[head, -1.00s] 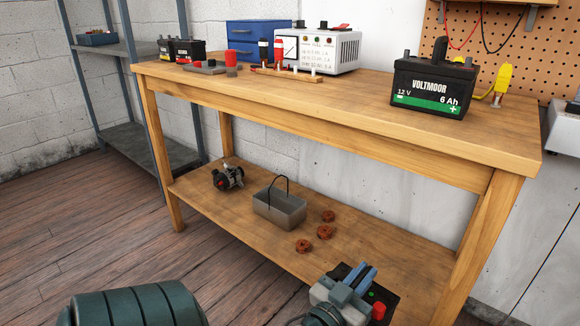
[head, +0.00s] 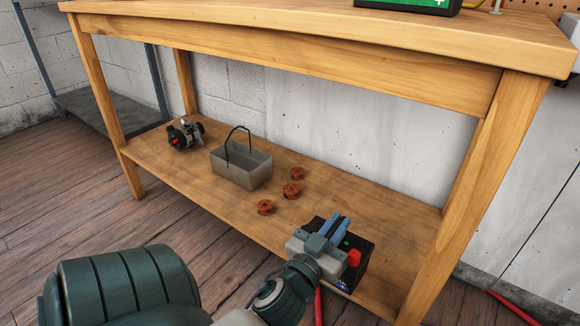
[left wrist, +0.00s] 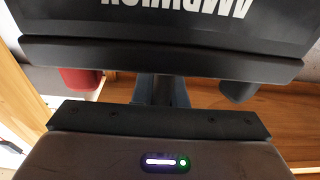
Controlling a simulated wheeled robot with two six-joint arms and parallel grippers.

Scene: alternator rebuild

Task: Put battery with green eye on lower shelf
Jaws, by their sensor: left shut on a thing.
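A small black battery (head: 357,270) with a red terminal cap and a green dot on top is at the near right end of the workbench's lower shelf (head: 200,172). My left gripper (head: 338,228) is shut on it from above, with its blue fingers at the battery's top. In the left wrist view the battery's dark side (left wrist: 180,25) with upside-down white lettering fills the top, and the red cap (left wrist: 82,80) shows at left. I cannot tell whether the battery touches the shelf or hangs just over its front edge. My right gripper is not in view.
On the lower shelf are several rusty round parts (head: 291,190), a grey open bin with a black handle (head: 241,168) and an alternator (head: 186,134). The bench's right front leg (head: 455,200) stands right of the battery. Shelf space behind the battery is clear.

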